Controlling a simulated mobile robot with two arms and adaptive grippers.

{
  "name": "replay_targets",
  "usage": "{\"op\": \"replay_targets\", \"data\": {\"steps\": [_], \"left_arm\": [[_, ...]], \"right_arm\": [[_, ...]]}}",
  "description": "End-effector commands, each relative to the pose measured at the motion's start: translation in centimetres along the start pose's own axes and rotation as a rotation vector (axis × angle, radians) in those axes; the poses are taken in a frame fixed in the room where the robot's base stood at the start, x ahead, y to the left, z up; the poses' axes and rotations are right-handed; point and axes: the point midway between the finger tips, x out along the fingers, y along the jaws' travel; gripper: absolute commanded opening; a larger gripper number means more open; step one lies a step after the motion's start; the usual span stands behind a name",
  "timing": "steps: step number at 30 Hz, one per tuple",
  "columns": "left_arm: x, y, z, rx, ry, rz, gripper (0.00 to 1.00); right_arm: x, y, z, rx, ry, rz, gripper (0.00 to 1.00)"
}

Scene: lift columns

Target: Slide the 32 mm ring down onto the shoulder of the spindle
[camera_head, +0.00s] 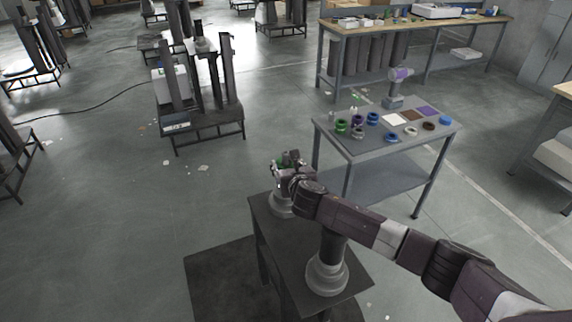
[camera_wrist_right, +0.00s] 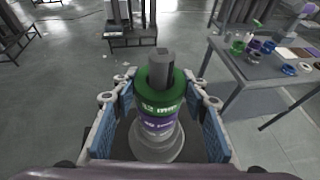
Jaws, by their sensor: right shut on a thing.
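The green ring (camera_wrist_right: 162,96), marked 32 mm, sits around the grey shaft of the spindle (camera_wrist_right: 161,68) in the right wrist view. The shaft's top sticks up through it. A purple ring (camera_wrist_right: 160,127), marked 40, is lower on the same spindle, above its wide grey base (camera_wrist_right: 158,148). My right gripper (camera_wrist_right: 163,88) has a blue-padded finger on each side and is shut on the green ring. In the head view my right gripper (camera_head: 290,168) is above the spindle base (camera_head: 282,205) and largely hides the spindle. My left gripper is not in view.
A dark bench (camera_head: 270,235) carries the spindle and a second dark post (camera_head: 328,272) on a grey flange, under my right arm. A grey table (camera_head: 385,150) with several coloured rings stands behind right. Lift columns (camera_head: 205,90) stand at the back left. Open floor lies left.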

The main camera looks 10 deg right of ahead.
Motion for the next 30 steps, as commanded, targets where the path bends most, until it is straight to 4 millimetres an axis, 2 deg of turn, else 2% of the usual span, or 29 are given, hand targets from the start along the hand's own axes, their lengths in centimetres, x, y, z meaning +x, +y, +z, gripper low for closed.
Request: {"op": "replay_targets", "data": {"steps": [4,5,10,22,26,30], "left_arm": [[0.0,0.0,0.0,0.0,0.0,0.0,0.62],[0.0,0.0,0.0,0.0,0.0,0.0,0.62],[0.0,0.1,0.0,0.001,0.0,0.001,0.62],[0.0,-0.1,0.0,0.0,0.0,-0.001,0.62],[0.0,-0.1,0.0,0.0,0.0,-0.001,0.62],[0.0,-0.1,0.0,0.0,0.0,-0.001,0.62]], "right_arm": [[0.0,0.0,0.1,0.0,-0.002,0.001,0.11],[0.0,0.0,0.1,0.0,-0.002,0.001,0.43],[0.0,0.0,0.1,0.0,-0.001,0.0,0.61],[-0.5,0.0,0.0,0.0,0.0,0.0,0.61],[-1.7,0.0,0.0,0.0,-0.001,0.001,0.61],[-3.8,0.0,0.0,-0.001,0.0,0.002,0.61]]}}
